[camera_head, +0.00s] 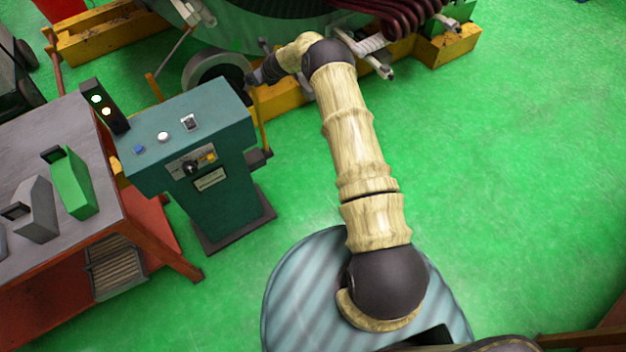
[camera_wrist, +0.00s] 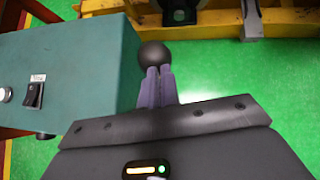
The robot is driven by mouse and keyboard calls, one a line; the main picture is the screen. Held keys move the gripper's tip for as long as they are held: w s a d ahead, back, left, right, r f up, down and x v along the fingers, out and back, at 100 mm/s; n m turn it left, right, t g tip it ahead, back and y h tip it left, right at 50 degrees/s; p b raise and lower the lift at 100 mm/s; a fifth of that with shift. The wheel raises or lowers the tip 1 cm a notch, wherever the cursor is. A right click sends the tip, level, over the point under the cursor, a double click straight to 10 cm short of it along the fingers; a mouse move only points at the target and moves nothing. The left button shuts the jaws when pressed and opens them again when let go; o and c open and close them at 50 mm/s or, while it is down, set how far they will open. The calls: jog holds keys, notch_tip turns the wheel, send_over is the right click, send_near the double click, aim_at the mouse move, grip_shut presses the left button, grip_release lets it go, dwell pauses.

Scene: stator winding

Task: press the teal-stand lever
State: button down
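The teal stand (camera_head: 215,165) is left of my arm in the head view, and its top fills the left of the wrist view (camera_wrist: 75,75). A lever with a yellow rod (camera_head: 262,130) rises at the stand's right side. A round black knob (camera_wrist: 152,53) shows in the wrist view beside the stand's edge, just beyond my fingertips. My gripper (camera_wrist: 159,70) has its two grey-purple fingers together with nothing visible between them. I cannot tell whether the fingertips touch the knob. In the head view, my gripper (camera_head: 260,76) is small and dark near the lever's top.
A red-framed table (camera_head: 60,140) with green and grey blocks stands left of the stand. A large machine on yellow beams (camera_head: 450,48) lies beyond my gripper. A signal box with lights (camera_head: 104,105) stands at the stand's left edge. Green floor is open to the right.

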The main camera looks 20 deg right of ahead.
jog(key=shift+w+a+r, duration=0.45)
jog(key=shift+r, duration=0.05)
jog(key=shift+a, duration=0.2)
jog(key=d+f+b+v, duration=0.1)
jog(key=b+v, duration=0.2)
jog(key=v, duration=1)
jog(key=shift+s+d+r+b, duration=0.15)
jog(key=shift+d+b, duration=0.15)
jog(key=shift+b, duration=0.05)
